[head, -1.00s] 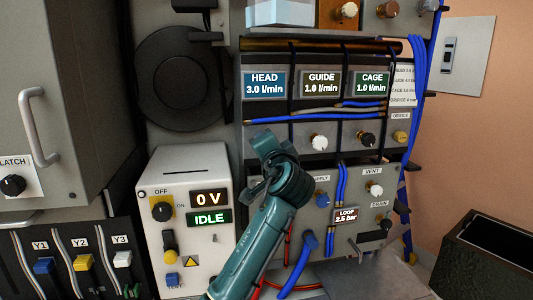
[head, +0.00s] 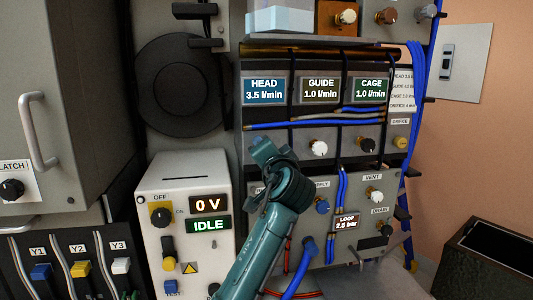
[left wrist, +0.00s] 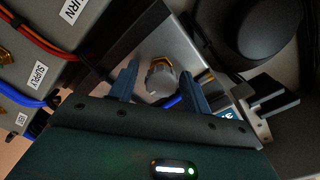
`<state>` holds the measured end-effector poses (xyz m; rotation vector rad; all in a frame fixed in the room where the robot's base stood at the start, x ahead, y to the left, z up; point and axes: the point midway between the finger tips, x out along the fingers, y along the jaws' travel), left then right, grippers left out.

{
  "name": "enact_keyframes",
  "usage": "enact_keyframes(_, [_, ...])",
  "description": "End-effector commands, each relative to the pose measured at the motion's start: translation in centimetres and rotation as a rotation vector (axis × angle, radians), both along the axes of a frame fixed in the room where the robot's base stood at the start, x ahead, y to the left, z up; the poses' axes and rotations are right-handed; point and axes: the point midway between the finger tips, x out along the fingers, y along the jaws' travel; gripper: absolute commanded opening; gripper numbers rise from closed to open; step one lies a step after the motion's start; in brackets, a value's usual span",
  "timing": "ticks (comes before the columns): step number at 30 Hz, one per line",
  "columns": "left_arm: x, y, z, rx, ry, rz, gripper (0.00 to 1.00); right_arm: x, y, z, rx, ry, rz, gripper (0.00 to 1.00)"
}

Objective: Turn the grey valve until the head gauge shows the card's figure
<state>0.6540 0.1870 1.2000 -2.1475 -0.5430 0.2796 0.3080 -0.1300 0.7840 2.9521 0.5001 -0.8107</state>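The HEAD gauge (head: 264,92) reads 3.5 l/min in the head view. The printed card (head: 402,92) is at the panel's right edge; its top line names HEAD, but its figure is too small to read surely. My left gripper (head: 262,150) is at the panel below the HEAD gauge and hides the valve in the head view. In the left wrist view the grey valve (left wrist: 160,78) sits between the two fingers of my left gripper (left wrist: 160,88). A gap shows beside the left finger; the right finger is close to the valve. My right gripper is not in view.
A white knob (head: 319,148), a black knob (head: 367,145) and a yellow knob (head: 400,142) lie to the right along the panel. Blue hoses (head: 270,125) run just above the gripper. The 0 V supply box (head: 185,185) stands to the left.

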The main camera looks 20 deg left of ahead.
Motion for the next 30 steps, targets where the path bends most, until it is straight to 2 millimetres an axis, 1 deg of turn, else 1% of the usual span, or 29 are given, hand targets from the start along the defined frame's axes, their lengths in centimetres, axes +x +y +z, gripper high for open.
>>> enact_keyframes(2, [0.0,0.0,0.1,0.000,-0.001,0.001,0.54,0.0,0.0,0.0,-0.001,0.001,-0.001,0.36])
enact_keyframes(9, [-0.1,0.0,0.1,0.001,-0.003,0.001,0.54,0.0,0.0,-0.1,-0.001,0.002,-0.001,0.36])
enact_keyframes(13, [-1.0,-0.5,0.0,0.000,-0.003,0.000,0.54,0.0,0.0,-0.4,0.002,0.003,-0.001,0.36])
enact_keyframes(17, [-3.1,-1.7,-0.1,-0.002,-0.004,-0.003,0.54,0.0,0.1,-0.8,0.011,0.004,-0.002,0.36])
enact_keyframes(24, [-7.9,-4.3,-0.1,-0.002,-0.002,-0.003,0.54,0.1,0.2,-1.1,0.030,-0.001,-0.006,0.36])
enact_keyframes(27, [-9.5,-5.1,-0.1,-0.003,-0.002,-0.002,0.54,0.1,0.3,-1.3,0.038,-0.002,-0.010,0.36])
enact_keyframes(30, [-10.6,-5.8,0.0,0.000,-0.002,-0.001,0.54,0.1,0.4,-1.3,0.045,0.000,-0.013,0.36])
